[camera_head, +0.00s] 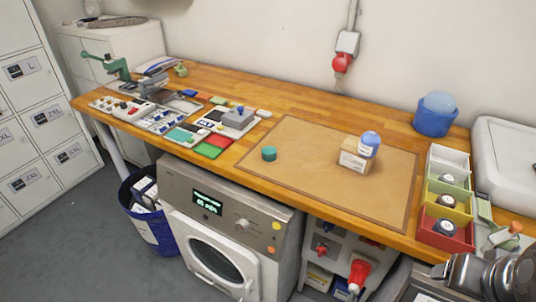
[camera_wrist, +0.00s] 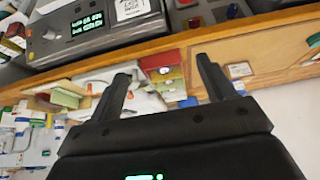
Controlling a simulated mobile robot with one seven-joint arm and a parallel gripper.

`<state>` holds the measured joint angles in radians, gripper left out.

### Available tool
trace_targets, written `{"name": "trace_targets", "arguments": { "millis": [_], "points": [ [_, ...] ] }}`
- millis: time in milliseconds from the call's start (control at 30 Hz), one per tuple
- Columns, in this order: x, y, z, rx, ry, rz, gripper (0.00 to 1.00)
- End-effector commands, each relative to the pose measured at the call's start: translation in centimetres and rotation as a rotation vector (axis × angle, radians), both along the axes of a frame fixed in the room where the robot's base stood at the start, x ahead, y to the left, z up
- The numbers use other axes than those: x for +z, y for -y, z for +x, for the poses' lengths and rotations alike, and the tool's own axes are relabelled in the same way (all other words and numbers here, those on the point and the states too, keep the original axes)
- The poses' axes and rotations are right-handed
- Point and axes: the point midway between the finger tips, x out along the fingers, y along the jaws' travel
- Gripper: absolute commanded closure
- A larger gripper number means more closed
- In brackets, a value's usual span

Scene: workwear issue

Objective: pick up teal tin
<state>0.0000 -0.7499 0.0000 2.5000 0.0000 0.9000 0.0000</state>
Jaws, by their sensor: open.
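The teal tin (camera_head: 269,154) is a small, short round tin standing on the left part of a brown mat (camera_head: 310,178) on the wooden bench. Nothing covers it in the head view. In the head view part of my arm shows at the bottom right corner, well away from the tin.
A cardboard box (camera_head: 355,154) with a blue-topped item (camera_head: 370,139) stands right of the tin. Stacked coloured bins (camera_head: 445,232) and a blue bucket (camera_head: 434,121) are at the right. A grey-handled press tool (camera_head: 238,119) and coloured pads (camera_head: 213,146) lie left. The mat around the tin is clear.

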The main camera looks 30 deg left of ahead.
Motion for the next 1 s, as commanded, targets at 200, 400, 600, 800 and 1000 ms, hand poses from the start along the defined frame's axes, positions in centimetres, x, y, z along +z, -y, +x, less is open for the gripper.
{"name": "trace_targets", "arguments": {
  "millis": [200, 400, 600, 800, 1000],
  "points": [
    [0.0, 0.0, 0.0, 0.0, 0.0, 0.0, 0.26],
    [1.2, -0.9, 2.0, 0.025, -0.005, 0.005, 0.26],
    [3.9, -4.0, 7.7, 0.091, -0.021, 0.017, 0.26],
    [5.6, -8.6, 14.0, 0.16, -0.035, 0.029, 0.26],
    [6.0, -14.6, 19.9, 0.228, -0.05, 0.038, 0.26]
  ]
}}
